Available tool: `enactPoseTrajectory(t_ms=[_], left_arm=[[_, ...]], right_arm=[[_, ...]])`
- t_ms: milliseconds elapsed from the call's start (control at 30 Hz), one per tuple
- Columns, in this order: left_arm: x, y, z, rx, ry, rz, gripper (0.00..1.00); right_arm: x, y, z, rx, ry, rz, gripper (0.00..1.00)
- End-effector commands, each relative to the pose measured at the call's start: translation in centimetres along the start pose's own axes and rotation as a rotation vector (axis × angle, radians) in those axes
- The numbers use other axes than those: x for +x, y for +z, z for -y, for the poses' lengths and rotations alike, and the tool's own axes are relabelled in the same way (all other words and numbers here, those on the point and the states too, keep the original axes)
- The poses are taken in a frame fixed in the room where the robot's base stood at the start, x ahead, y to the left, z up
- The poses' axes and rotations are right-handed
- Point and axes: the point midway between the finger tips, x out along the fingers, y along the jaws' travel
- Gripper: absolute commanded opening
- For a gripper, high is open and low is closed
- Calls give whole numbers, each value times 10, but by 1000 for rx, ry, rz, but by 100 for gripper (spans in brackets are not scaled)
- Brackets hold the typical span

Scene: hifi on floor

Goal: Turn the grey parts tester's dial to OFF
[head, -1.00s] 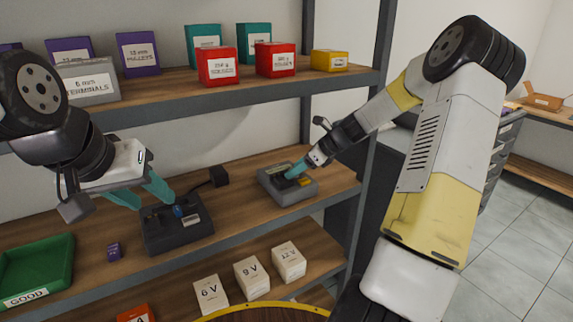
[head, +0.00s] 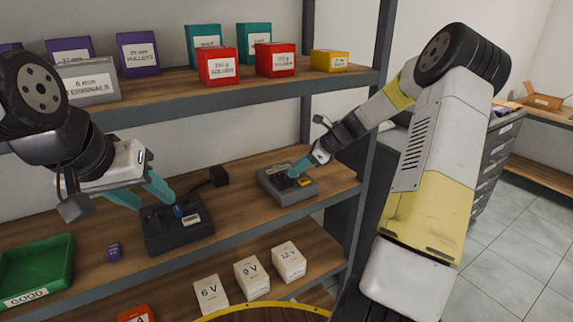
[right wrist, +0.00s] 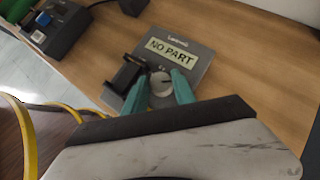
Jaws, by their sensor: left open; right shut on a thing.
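The grey parts tester (head: 273,193) stands on the middle shelf at its right end. In the right wrist view its display (right wrist: 172,52) reads NO PART. A black clamp-like fixture (right wrist: 124,76) sits beside its round pale dial (right wrist: 161,86). My right gripper (head: 292,174) is shut on the dial, with one teal fingertip on each side in the right wrist view (right wrist: 160,90). The dial's markings are too small or covered to read. My left gripper (head: 157,200) is open at a dark device (head: 178,239) with a blue part (head: 180,210) on top.
A green GOOD tray (head: 40,268) and a small purple box (head: 113,251) are left of the dark device. A small black block (head: 218,176) lies behind. Labelled boxes fill the upper shelf; white voltage boxes (head: 252,279) stand below. A shelf post (head: 366,150) rises right of the tester.

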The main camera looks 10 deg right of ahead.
Motion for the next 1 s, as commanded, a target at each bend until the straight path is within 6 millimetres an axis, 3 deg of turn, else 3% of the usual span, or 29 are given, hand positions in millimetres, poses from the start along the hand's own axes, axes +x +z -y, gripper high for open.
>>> enactPoseTrajectory(t_ms=[1000], left_arm=[[0, 0, 0, 0, 0, 0, 46]], right_arm=[[5, 4, 9, -666, 662, 1, 0]])
